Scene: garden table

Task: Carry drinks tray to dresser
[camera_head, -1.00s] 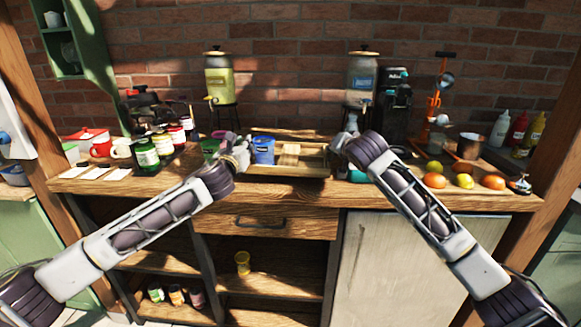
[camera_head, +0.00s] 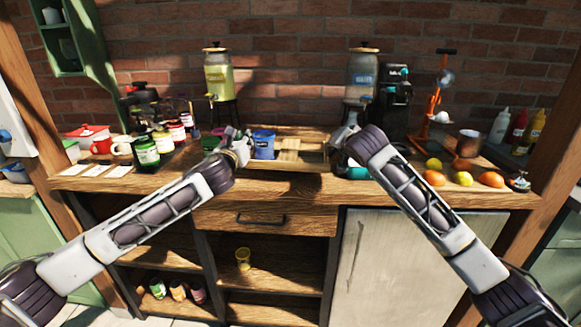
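The wooden drinks tray (camera_head: 312,157) rests on or just above the dresser's top (camera_head: 290,186), between my two grippers. A blue cup (camera_head: 263,145) stands at its left part, and a lighter slatted wooden piece (camera_head: 289,149) shows beside the cup. My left gripper (camera_head: 239,147) is at the tray's left end, close to the blue cup. My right gripper (camera_head: 343,138) is at its right end, partly hidden by my forearm. The fingers are too small and covered to tell whether they grip the tray.
Jars (camera_head: 147,151), red and white mugs (camera_head: 101,144) and cards crowd the left. Two drink dispensers (camera_head: 218,75) (camera_head: 362,75) stand behind. A teal item (camera_head: 356,171) sits beside my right forearm.

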